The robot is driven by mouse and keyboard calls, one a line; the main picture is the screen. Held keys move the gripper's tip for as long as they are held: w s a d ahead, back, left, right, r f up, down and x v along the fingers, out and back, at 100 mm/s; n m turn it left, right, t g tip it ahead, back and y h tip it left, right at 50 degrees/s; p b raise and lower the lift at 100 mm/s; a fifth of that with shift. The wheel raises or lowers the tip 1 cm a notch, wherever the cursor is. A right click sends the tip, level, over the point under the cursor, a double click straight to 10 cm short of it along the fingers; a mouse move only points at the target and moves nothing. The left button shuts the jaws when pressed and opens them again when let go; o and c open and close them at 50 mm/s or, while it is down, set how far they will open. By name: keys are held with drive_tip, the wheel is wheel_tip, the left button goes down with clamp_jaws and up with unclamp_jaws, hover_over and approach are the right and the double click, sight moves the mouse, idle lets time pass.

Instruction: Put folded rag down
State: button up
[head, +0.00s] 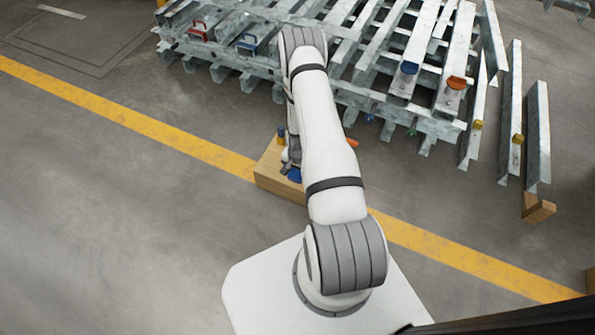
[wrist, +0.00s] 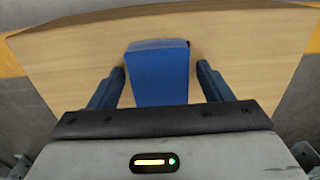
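The folded rag (wrist: 158,76) is a blue block-like bundle. In the wrist view it lies on the pale wooden top (wrist: 255,45), between the two dark blue fingers of my gripper (wrist: 160,72). A strip of wood shows between the rag and each fingertip, so the gripper is open around it without visible side contact. The rag's near end is hidden by the gripper body. In the head view a blue patch, likely the rag (head: 295,175), shows on the wooden block (head: 278,184) beside my gripper (head: 290,162). My arm covers much of the block there.
A stack of galvanised steel frames (head: 400,65) stands behind the block, with red and blue clamp-like pieces on it. Loose steel profiles (head: 538,135) stand at the right. A yellow floor line (head: 130,118) runs past the block. The floor at left is clear.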

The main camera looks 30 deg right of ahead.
wheel_tip(320, 180, up, 12)
drive_tip(key=p, duration=0.5)
wheel_tip(320, 180, up, 11)
drive_tip(key=n, duration=0.2)
hover_over(297, 171)
drive_tip(key=w+a, duration=0.2)
drive_tip(key=s+a+r+n, duration=0.2)
drive_tip(key=a+r+n, duration=0.15)
drive_tip(key=r, duration=1.25)
drive_tip(key=s+a+r+n, duration=0.2)
drive_tip(key=s+a+r, duration=0.2)
drive_tip(key=s+r, duration=0.5)
drive_tip(key=s+a+r+n+t, duration=0.1)
drive_tip(key=s+a+r+n, duration=0.2)
drive_tip(key=s+r, duration=0.6)
drive_tip(key=shift+s+a+r, duration=0.15)
drive_tip(key=shift+s+a, duration=0.15)
drive_tip(key=shift+a, duration=0.25)
